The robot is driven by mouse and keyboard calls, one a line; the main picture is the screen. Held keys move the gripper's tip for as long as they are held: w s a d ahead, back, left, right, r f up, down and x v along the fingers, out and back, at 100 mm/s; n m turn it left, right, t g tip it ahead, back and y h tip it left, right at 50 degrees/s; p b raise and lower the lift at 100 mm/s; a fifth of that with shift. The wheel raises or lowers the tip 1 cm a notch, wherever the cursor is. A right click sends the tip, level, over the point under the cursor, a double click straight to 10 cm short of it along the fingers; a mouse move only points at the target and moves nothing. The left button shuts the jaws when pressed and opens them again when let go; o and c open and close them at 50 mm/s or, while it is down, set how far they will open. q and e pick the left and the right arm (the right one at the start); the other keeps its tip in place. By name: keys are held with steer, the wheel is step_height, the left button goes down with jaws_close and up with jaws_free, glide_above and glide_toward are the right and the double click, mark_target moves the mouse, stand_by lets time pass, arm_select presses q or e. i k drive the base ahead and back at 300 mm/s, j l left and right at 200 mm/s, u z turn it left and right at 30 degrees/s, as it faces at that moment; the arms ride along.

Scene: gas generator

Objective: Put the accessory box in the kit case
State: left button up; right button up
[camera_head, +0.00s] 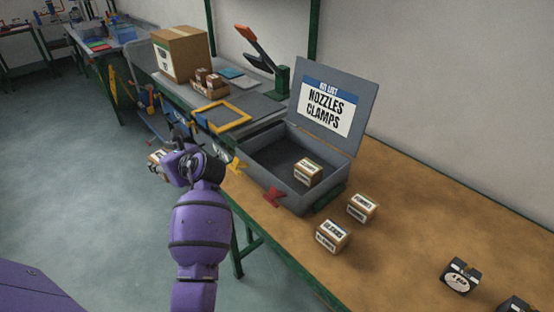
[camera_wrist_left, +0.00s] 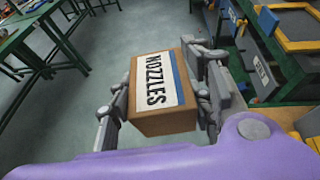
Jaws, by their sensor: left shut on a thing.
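The kit case (camera_head: 255,166) is grey and stands open on the wooden table. Its raised lid carries a sign (camera_head: 328,105) listing nozzles and clamps. A small carton (camera_head: 308,172) sits inside the case at its right end. My left gripper (camera_head: 160,160) is shut on a cardboard box, out over the floor to the left of the case. In the left wrist view the box (camera_wrist_left: 160,95) is labelled NOZZLES and sits between both fingers of the gripper (camera_wrist_left: 165,85). In the head view the arm mostly hides it. My right gripper is not in view.
Two small cartons (camera_head: 362,207) (camera_head: 332,236) stand on the table right of the case. Black objects (camera_head: 460,278) lie at the lower right. A yellow frame (camera_head: 222,116), a large carton (camera_head: 180,53) and an orange-handled tool (camera_head: 262,52) are on the grey bench behind.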

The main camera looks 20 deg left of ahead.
mark_target(272, 154)
steer(key=i+j, duration=0.2)
steer(key=j, duration=0.15)
steer(key=i+j+u, duration=0.1)
steer(key=j, duration=0.25)
steer(key=i+j, duration=0.3)
steer(key=j+u, duration=0.05)
